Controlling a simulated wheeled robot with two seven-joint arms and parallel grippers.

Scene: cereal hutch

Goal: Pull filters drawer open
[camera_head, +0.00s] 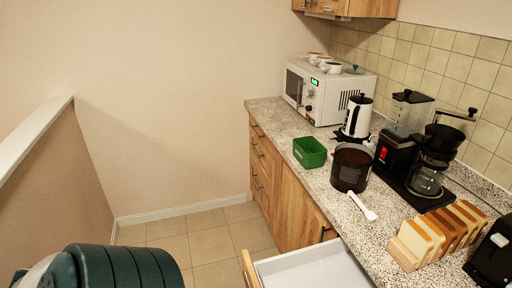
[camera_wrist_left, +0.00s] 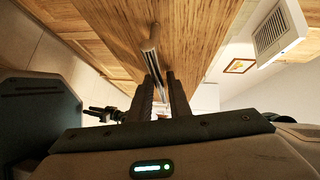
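A drawer (camera_head: 307,268) with a pale interior stands pulled out from under the counter at the bottom of the head view. The part of it that shows looks empty; no label is visible, so I cannot confirm it is the filters drawer. Its wooden front (camera_head: 249,270) is cut by the frame edge. In the left wrist view a metal bar handle (camera_wrist_left: 151,48) runs along a wooden front (camera_wrist_left: 195,45). My left gripper (camera_wrist_left: 160,78) has its fingers close together on either side of the handle's near part, seemingly shut on it. My right gripper is not in view.
Closed wooden cabinet fronts (camera_head: 289,203) continue beyond the drawer. The counter above holds a green box (camera_head: 310,153), dark canister (camera_head: 350,168), white scoop (camera_head: 363,207), coffee maker (camera_head: 398,150), bread slices (camera_head: 432,238) and microwave (camera_head: 324,91). The tiled floor (camera_head: 205,247) left of the cabinets is clear.

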